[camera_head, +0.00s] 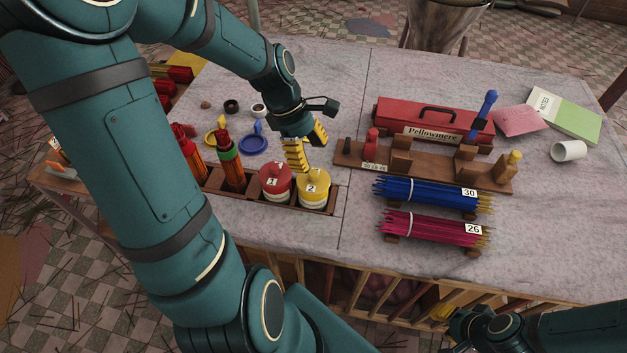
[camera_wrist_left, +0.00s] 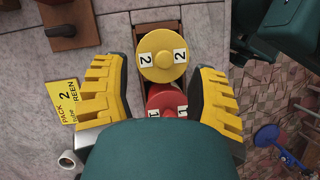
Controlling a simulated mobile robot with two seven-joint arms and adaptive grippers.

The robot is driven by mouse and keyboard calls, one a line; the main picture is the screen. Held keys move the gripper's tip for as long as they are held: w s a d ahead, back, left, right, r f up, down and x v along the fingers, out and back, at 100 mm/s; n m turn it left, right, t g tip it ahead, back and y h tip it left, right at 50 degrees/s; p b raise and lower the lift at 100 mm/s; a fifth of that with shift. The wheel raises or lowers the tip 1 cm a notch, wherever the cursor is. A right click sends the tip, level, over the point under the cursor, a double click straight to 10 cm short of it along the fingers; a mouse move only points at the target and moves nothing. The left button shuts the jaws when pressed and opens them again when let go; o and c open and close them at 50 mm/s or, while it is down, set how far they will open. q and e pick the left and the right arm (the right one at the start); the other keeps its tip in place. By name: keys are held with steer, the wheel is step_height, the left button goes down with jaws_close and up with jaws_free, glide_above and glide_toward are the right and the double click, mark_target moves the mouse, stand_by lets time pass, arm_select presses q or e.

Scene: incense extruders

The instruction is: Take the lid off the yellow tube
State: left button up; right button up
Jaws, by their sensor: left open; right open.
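The yellow tube (camera_head: 313,191), marked 2, stands upright with its yellow lid on, in the wooden rack at the table's front edge. In the left wrist view the round yellow lid (camera_wrist_left: 160,45) shows from above. My left gripper (camera_head: 306,143) is open and empty just above and behind the tube in the head view. In the left wrist view its yellow-padded fingers (camera_wrist_left: 158,75) are spread to either side, with the lid beyond and between them. My right gripper (camera_head: 478,326) is at the bottom right, away from the tube, and only partly visible.
A red tube (camera_head: 275,183) marked 1 stands right beside the yellow one. Orange extruders (camera_head: 230,165) stand further left in the rack. A wooden stand (camera_head: 425,165), a red toolbox (camera_head: 430,122) and blue incense bundle (camera_head: 430,195) are to the right.

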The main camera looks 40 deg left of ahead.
mark_target(313, 172)
arm_select(q)
steer(key=f, duration=0.1)
steer(key=f+b, duration=0.1)
steer(key=f, duration=0.1)
steer(key=d+f, duration=0.1)
steer(key=f, duration=0.1)
steer(key=shift+s, duration=0.25)
steer(key=shift+d+f+b, duration=0.15)
steer(key=shift+f+b, duration=0.05)
steer(key=shift+b, duration=0.1)
steer(key=c, duration=1)
